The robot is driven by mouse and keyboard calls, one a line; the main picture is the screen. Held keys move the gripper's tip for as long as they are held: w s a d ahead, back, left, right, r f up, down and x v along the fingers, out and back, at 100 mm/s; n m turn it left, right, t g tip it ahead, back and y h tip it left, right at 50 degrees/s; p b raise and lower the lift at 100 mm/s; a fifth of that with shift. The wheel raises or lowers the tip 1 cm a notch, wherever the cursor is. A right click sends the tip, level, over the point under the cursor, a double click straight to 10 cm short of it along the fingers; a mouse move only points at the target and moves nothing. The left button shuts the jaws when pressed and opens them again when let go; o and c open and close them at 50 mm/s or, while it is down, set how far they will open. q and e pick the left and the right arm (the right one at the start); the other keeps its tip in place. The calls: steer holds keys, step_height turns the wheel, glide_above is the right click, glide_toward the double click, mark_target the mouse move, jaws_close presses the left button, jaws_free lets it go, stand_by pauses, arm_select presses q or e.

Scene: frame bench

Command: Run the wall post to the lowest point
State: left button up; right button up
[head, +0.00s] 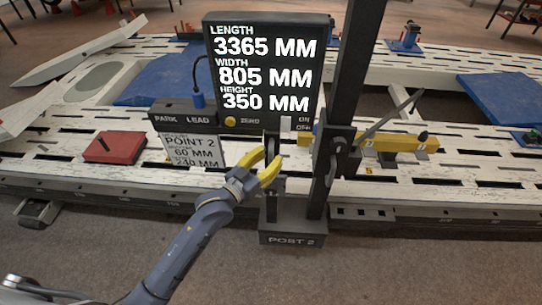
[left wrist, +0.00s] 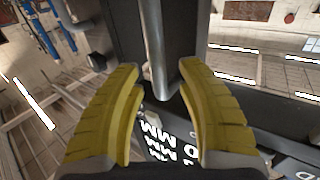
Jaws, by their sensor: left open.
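The wall post (head: 354,85) is a tall dark column, leaning slightly in the head view, on a base (head: 292,239) marked POST 2. A dark carriage (head: 333,152) with a slanted lever sits low on it. My left gripper (head: 268,166) has yellow fingers and is open, just left of the post and in front of the display's lower edge. In the left wrist view a grey metal bar (left wrist: 165,45) shows between and beyond the open fingers (left wrist: 158,82); I cannot tell whether they touch it. My right gripper is not in view.
A display (head: 262,75) reads length 3365, width 805, height 350 mm. A card (head: 192,151) reads POINT 2. A red block (head: 115,147) lies left on the white slotted bench (head: 60,165). A yellow bar (head: 398,142) extends right of the post. Floor in front is clear.

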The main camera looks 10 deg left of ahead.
arm_select(q)
steer(key=shift+w+d, duration=0.3)
steer(key=shift+w, duration=0.2)
steer(key=shift+c, duration=0.2)
jaws_close()
